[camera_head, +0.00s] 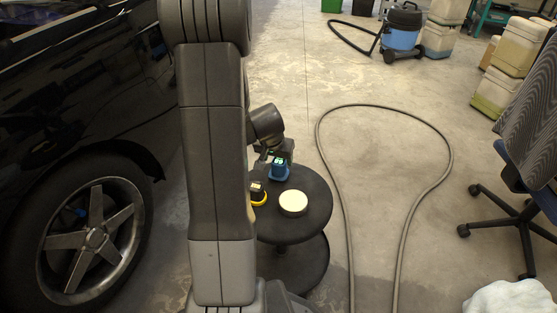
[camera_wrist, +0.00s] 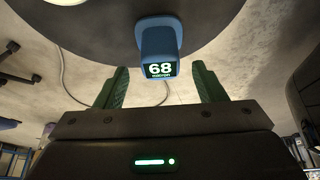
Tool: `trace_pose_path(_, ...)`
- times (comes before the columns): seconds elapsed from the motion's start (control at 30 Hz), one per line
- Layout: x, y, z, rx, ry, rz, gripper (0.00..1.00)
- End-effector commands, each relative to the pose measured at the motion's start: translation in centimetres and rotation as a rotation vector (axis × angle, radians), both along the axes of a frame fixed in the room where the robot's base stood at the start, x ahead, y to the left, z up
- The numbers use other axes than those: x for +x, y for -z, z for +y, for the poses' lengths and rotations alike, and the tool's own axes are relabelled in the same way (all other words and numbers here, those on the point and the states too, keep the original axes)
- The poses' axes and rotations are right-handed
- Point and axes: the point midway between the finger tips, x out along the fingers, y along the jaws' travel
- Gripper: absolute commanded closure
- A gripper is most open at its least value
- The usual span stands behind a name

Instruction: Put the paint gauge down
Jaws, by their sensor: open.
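The paint gauge (camera_head: 279,170) is a small blue device with a lit display. It stands near the far edge of the round black table (camera_head: 308,222). In the wrist view the gauge (camera_wrist: 158,38) shows "68 micron" and touches the dark tabletop (camera_wrist: 90,25). My gripper (camera_head: 273,154) is at the gauge in the head view, partly hidden by my own arm. In the wrist view my gripper (camera_wrist: 159,70) is open, with its green fingers on either side of the gauge's display end and a gap at each side.
A cream round pad (camera_head: 293,201) and a yellow-and-black item (camera_head: 258,194) share the tabletop. A black car (camera_head: 85,105) stands close at left. A hose loop (camera_head: 449,150) lies on the floor at right, near an office chair (camera_head: 525,150). A blue vacuum (camera_head: 401,35) stands behind.

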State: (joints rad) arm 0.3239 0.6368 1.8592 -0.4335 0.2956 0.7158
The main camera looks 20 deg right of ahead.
Motion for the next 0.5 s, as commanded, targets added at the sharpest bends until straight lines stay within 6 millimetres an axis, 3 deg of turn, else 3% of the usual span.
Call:
trace_pose_path(0.03, -0.3, -1.7, 0.3, 0.000, 0.000, -0.004, 0.36)
trace_pose_path(0.2, -1.3, -4.5, 1.1, 0.000, -0.001, -0.003, 0.36)
trace_pose_path(0.5, -2.2, -6.4, 1.7, 0.001, 0.000, 0.001, 0.36)
